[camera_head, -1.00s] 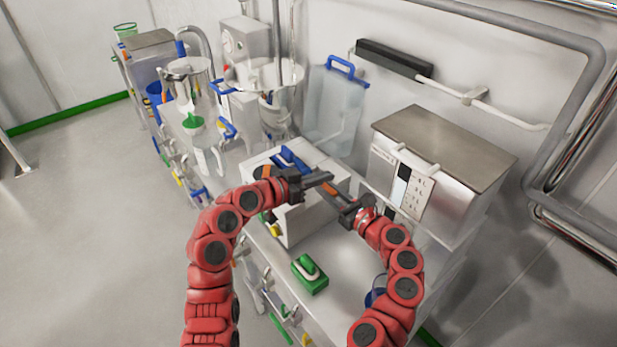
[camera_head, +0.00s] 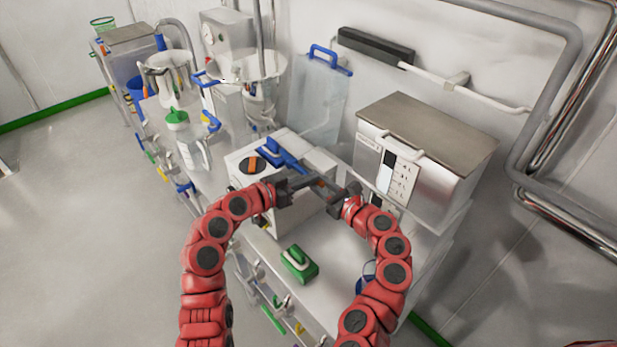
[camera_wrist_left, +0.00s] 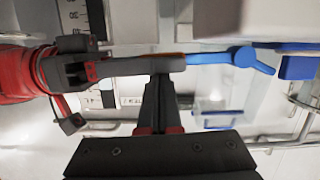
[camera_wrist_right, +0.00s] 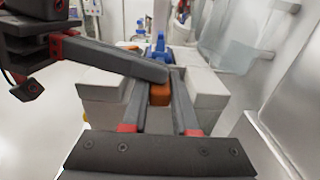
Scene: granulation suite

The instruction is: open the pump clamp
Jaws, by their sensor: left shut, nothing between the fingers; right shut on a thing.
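The pump (camera_head: 240,170) is a white box on the bench, with a blue lever (camera_head: 285,156) on top that runs toward my grippers. The lever appears to end in an orange grip, seen in the right wrist view (camera_wrist_right: 160,95). My right gripper (camera_head: 325,186) is shut on this orange end; it also shows in the left wrist view (camera_wrist_left: 165,66). My left gripper (camera_head: 305,184) is shut and empty, close beside the right one. Its finger crosses in front of the orange end in the right wrist view (camera_wrist_right: 150,70), hiding part of it. Whether they touch is unclear.
A metal-topped cabinet (camera_head: 425,135) stands right of the pump. A green-and-white object (camera_head: 299,263) lies on the bench in front. A jug with a green cap (camera_head: 190,150) stands left of the pump. A clear panel with a blue handle (camera_head: 318,95) is behind.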

